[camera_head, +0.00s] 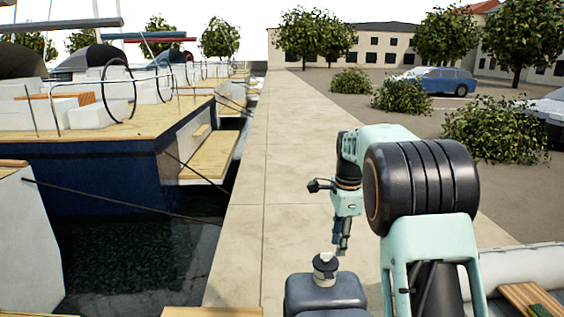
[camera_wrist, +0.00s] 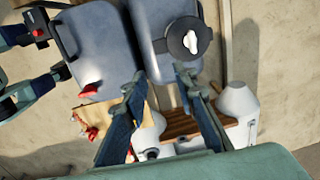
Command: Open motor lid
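A grey-blue motor housing (camera_head: 328,295) stands at the bottom middle of the head view. A round black cap with a pale raised knob (camera_head: 325,268) sits on its top; I take this cap for the motor lid. In the wrist view the cap (camera_wrist: 183,41) is on the right-hand grey-blue block, seated flat as far as I can tell. My gripper (camera_wrist: 158,75) is open with nothing between its fingers. In the wrist view its fingertips are just below the cap. In the head view my gripper (camera_head: 341,248) points down above and slightly right of the cap.
Another grey-blue block (camera_wrist: 97,45) lies beside the motor housing. A grey inflatable edge (camera_head: 525,265) is at lower right. A concrete quay (camera_head: 285,160) runs ahead, with a moored blue-hulled boat (camera_head: 95,170) and dark water at left.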

